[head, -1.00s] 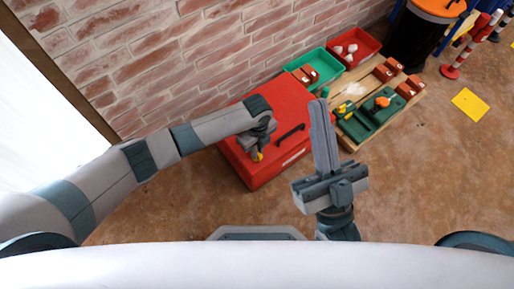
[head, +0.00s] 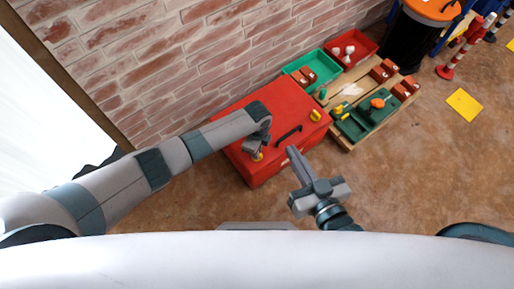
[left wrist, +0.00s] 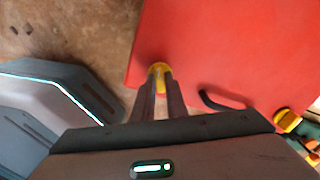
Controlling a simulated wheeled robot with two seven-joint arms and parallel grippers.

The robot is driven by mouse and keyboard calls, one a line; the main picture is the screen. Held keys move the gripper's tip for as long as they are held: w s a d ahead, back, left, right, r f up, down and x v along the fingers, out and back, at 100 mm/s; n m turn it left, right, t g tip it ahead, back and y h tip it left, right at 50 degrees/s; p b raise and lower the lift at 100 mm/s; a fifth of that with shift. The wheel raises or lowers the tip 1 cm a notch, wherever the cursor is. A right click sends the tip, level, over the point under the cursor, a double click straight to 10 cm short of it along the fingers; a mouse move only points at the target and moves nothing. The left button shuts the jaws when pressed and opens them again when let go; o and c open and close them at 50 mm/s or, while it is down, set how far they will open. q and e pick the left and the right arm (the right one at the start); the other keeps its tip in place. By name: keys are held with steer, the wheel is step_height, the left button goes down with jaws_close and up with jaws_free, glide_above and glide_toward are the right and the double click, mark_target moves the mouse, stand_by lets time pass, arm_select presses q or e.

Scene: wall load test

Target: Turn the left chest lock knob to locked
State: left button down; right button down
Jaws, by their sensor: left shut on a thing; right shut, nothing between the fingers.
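The red chest (head: 235,150) stands on the floor by the brick wall; its lid (left wrist: 215,45) also fills much of the left wrist view. The left yellow knob (head: 258,157) is near the chest's front left corner. My left gripper (head: 258,149) reaches it from above. In the left wrist view the two fingers (left wrist: 158,85) are shut on the yellow knob (left wrist: 157,68), which is partly hidden between them. I cannot tell the knob's turn. The right yellow knob (head: 315,115) is free. My right gripper (head: 291,151) is shut and empty, in front of the chest.
A black handle (head: 287,135) lies between the knobs. Beyond the chest are a green bin (head: 324,63), a red bin (head: 357,38) and a wooden pallet (head: 349,145) with green and red-brown parts.

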arm_select(q)
steer(key=n+p, duration=0.3)
steer(key=shift+r, duration=0.15)
steer(key=n+p, duration=0.3)
steer(key=n, duration=0.1)
steer(key=shift+n, duration=0.3)
steer(key=shift+s+n+p, duration=0.1)
steer(key=shift+n+p, duration=0.55)
steer(key=shift+n, duration=0.55)
steer(key=shift+n+p, duration=0.45)
steer(key=shift+n, duration=0.85)
arm_select(e)
steer(key=s+d+f+g+h, duration=0.4)
steer(key=s+d+f+g, duration=0.5)
steer(key=d+g, duration=0.1)
steer(key=shift+s+d+f+m+h, duration=0.15)
steer(key=shift+s+d+m+h, duration=0.15)
steer(key=shift+s, duration=0.1)
arm_select(q)
steer(key=shift+a, duration=0.1)
steer(key=c, duration=1.8)
jaws_free()
steer(key=shift+o, duration=0.2)
